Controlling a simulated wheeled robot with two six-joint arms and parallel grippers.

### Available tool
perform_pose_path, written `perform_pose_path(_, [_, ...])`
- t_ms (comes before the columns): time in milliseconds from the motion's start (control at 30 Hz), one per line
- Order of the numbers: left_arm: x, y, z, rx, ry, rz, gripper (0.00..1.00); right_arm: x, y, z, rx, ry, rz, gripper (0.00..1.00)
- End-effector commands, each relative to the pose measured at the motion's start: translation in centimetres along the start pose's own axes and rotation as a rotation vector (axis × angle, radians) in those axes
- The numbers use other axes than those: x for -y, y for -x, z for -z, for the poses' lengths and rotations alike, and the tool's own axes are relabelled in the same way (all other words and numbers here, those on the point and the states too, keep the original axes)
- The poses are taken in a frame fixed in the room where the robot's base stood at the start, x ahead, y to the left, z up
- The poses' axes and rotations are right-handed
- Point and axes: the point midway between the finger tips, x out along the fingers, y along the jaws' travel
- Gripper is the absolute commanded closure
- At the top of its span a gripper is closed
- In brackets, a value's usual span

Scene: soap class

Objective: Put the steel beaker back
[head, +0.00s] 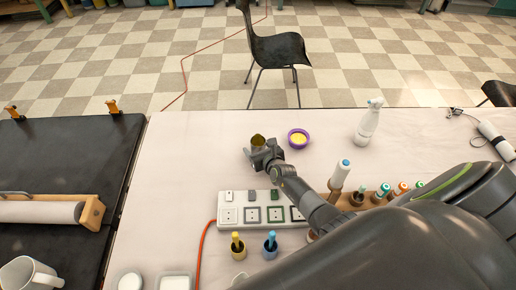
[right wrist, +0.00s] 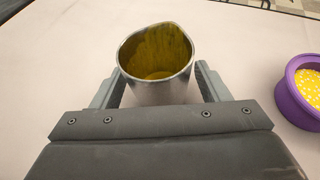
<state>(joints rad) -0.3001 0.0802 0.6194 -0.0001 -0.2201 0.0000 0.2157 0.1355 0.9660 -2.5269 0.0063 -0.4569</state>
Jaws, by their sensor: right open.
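The steel beaker (head: 258,141) stands upright on the pale tabletop, with a yellow-brown inside. In the right wrist view the beaker (right wrist: 157,66) is seen from above, its spout edge toward the far right. My right gripper (head: 262,153) is at the beaker on its near side. In the right wrist view its fingers (right wrist: 158,90) are open, one on each side of the beaker's body. I cannot tell whether either finger touches it. My left gripper is not in view.
A purple bowl (head: 298,138) with yellow contents stands right of the beaker. A spray bottle (head: 367,122) is farther right. Capped bottles (head: 383,191) stand right, beside my arm.

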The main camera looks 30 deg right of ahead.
Motion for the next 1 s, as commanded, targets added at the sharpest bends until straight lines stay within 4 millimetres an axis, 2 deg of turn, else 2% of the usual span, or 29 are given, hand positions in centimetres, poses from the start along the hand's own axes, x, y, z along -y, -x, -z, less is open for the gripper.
perform_pose_path(167, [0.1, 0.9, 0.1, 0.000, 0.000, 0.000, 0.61, 0.0, 0.8, -0.5, -0.002, 0.000, 0.000, 0.31])
perform_pose_path(400, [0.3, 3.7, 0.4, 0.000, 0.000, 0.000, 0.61, 0.0, 5.4, -0.8, -0.002, -0.001, 0.001, 0.31])
perform_pose_path(700, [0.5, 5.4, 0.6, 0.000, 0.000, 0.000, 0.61, 0.0, 10.6, -0.5, -0.001, 0.000, 0.000, 0.31])
perform_pose_path(833, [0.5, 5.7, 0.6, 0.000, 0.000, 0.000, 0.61, 0.0, 11.7, -0.4, 0.000, -0.001, 0.000, 0.31])
perform_pose_path(1000, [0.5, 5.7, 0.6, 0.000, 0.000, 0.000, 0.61, 0.0, 12.2, -0.3, 0.000, 0.000, 0.000, 0.31])
